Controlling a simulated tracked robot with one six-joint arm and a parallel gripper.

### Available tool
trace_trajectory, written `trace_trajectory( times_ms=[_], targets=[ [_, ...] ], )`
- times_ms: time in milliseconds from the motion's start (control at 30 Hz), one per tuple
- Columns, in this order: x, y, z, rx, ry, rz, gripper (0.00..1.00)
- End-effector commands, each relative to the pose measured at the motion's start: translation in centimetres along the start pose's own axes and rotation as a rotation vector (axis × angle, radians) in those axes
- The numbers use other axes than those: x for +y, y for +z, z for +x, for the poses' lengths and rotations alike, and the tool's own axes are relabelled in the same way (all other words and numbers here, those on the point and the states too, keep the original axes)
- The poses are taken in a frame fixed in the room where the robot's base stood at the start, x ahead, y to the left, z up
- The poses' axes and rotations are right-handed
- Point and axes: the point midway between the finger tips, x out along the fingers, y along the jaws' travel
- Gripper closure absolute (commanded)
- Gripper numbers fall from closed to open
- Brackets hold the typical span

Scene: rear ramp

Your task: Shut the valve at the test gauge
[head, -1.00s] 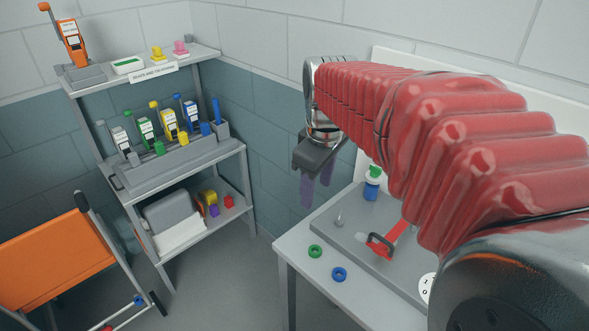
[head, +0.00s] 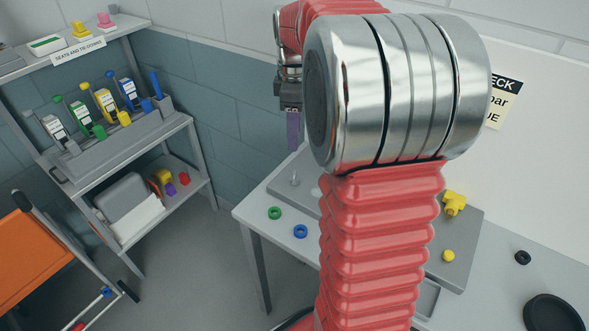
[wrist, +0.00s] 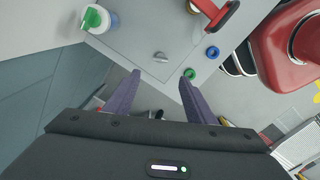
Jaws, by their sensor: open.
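A red lever handle with a dark grip (wrist: 224,16) shows at the top of the wrist view, over the grey plate; in the head view my arm hides it. No gauge face is clearly visible, so I cannot tell how the lever relates to one. My gripper (head: 293,148) hangs above the left end of the table, with purple fingers pointing down. In the wrist view my gripper (wrist: 160,77) is open and empty, its fingers apart. A small metal peg (wrist: 160,57) shows just beyond the fingertips. The lever is apart from the fingers, up and right of them.
The grey plate (head: 470,235) lies on the table with a yellow fitting (head: 454,203) and yellow knob (head: 448,256). Green (head: 274,213) and blue (head: 301,231) rings lie near the table edge. A green-capped bottle (wrist: 98,19) stands on the plate. Shelves (head: 160,135) and an orange cart (head: 28,262) are left.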

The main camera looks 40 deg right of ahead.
Motion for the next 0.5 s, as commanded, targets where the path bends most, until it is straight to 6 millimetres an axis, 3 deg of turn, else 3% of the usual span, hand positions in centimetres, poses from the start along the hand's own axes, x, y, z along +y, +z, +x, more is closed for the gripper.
trace_trajectory(
  times_ms=[233,500],
  targets=[
    [0.0,0.0,1.5,-0.001,-0.002,0.001,0.5],
    [-0.1,0.0,5.4,-0.001,-0.003,0.002,0.5]
  ],
)
